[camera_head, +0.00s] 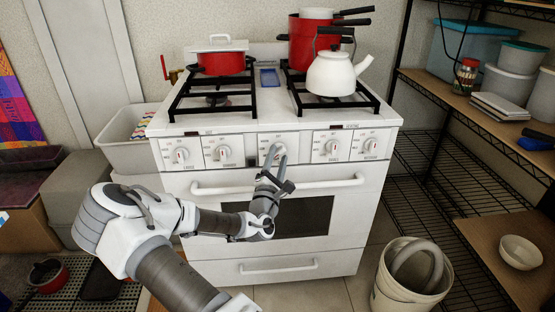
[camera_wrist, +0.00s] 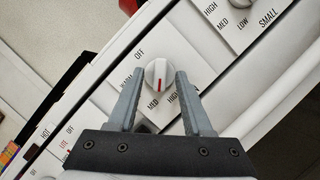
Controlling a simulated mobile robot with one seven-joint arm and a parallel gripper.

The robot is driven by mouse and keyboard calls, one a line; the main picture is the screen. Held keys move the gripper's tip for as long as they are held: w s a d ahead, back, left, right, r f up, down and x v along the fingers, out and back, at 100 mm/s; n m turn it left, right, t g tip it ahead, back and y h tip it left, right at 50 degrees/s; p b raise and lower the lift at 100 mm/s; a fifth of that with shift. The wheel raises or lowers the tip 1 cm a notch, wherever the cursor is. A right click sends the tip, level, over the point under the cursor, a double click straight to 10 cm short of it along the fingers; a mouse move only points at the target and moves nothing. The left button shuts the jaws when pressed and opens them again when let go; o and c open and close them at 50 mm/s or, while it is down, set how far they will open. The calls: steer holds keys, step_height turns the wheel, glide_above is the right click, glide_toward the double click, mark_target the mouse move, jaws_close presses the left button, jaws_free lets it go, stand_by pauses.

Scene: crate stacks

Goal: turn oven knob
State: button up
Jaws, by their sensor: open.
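A white oven (camera_head: 270,262) stands ahead with a row of several white knobs along its front panel. My gripper (camera_head: 273,156) is at the middle knob (camera_head: 276,147) in the head view and partly covers it. In the wrist view, my gripper (camera_wrist: 167,88) is open, with one grey finger on each side of a white knob (camera_wrist: 158,73). Another knob (camera_wrist: 242,13) is partly in view at the upper right.
The oven handle (camera_head: 315,184) runs across the door just below the knobs, near my gripper. A white kettle (camera_head: 340,73) and red pots (camera_head: 222,63) stand on the stove. A bucket (camera_head: 410,285) stands on the floor at right, beside a wire shelf (camera_head: 460,180).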

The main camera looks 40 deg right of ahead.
steer(key=shift+c, duration=0.2)
jaws_close()
